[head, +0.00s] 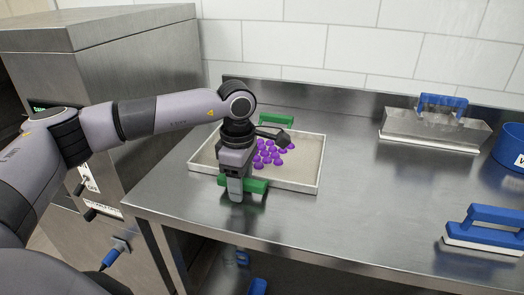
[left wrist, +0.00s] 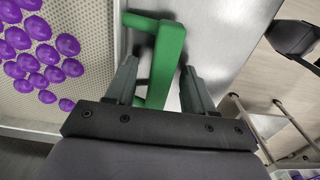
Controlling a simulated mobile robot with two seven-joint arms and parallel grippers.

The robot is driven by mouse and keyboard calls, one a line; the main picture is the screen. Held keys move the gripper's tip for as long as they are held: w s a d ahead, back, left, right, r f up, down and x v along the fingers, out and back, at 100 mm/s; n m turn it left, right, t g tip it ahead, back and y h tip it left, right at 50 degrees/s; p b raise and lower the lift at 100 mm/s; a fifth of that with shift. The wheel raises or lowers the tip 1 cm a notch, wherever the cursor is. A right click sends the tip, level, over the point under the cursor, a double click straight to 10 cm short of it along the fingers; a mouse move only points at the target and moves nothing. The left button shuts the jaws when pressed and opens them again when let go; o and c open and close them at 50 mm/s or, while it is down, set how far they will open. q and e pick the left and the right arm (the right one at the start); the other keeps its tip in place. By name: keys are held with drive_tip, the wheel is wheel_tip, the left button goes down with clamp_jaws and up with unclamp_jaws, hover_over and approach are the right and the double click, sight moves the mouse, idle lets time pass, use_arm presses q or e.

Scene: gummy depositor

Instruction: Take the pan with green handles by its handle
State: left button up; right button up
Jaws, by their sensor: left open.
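The pan (head: 300,181) is a shallow pale tray with green handles on its near and far sides. It lies on the steel table and holds several purple gummies (head: 266,156). My left gripper (head: 238,190) is at the near green handle (head: 257,186). In the left wrist view the open fingers (left wrist: 158,85) stand on either side of that green handle (left wrist: 167,60), with gaps visible. The pan's perforated surface (left wrist: 90,95) shows left of the handle there. The far green handle (head: 277,120) is free. My right gripper does not show in the head view.
A steel piece with a blue handle (head: 435,130) stands at the back right. A blue-handled tool (head: 487,232) and a blue container (head: 510,148) are at the right. A steel machine (head: 130,65) stands at the left.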

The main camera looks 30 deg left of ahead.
use_arm(q)
clamp_jaws()
drive_tip(key=shift+r, duration=0.1)
wheel_tip(320, 180, up, 20)
drive_tip(key=shift+p, duration=0.35)
idle(0.5)
idle(1.3)
